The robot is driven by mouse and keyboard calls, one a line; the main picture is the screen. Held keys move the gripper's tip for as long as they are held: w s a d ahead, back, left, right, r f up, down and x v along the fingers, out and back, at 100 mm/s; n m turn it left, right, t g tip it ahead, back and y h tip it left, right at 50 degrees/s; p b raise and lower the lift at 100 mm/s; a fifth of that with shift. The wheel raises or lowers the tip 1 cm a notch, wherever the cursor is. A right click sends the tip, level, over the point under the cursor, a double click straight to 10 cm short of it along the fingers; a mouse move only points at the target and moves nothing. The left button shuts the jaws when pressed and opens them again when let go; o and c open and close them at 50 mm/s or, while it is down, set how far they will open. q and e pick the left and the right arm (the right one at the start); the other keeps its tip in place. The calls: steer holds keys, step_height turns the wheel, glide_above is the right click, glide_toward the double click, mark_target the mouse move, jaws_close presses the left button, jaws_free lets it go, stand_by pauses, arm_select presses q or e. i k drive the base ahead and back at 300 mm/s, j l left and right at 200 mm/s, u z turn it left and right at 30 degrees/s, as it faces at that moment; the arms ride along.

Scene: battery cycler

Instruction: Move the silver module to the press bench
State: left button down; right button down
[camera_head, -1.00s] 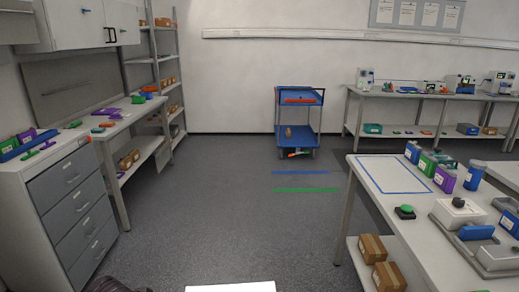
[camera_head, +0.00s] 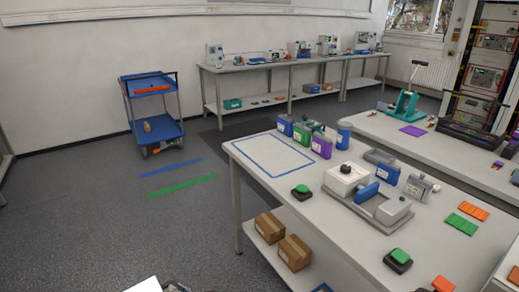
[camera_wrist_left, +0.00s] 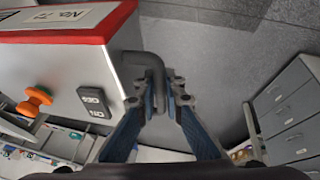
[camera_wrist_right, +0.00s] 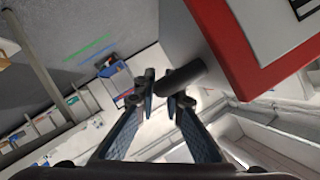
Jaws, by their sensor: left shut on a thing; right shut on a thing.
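The silver module is a large pale-grey box with a red rim and dark handles. In the left wrist view the module (camera_wrist_left: 80,70) is at upper left, with a number label on top. My left gripper (camera_wrist_left: 167,95) is shut on its bent handle (camera_wrist_left: 152,62). In the right wrist view the module (camera_wrist_right: 200,45) is at upper right. My right gripper (camera_wrist_right: 165,100) is shut on another handle (camera_wrist_right: 182,77). In the head view only a white corner shows at the bottom edge. A green lever press (camera_head: 403,103) stands on a bench (camera_head: 375,127) at right.
A nearer bench (camera_head: 255,150) with a blue outlined area, bottles and devices stands between me and the press bench. A blue trolley (camera_head: 150,105) stands by the wall. Floor with blue and green stripes (camera_head: 182,185) is open at left.

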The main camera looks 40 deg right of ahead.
mark_target(270, 151)
steer(key=i, duration=1.6)
steer(key=i+z, duration=0.1)
steer(key=z, duration=1.5)
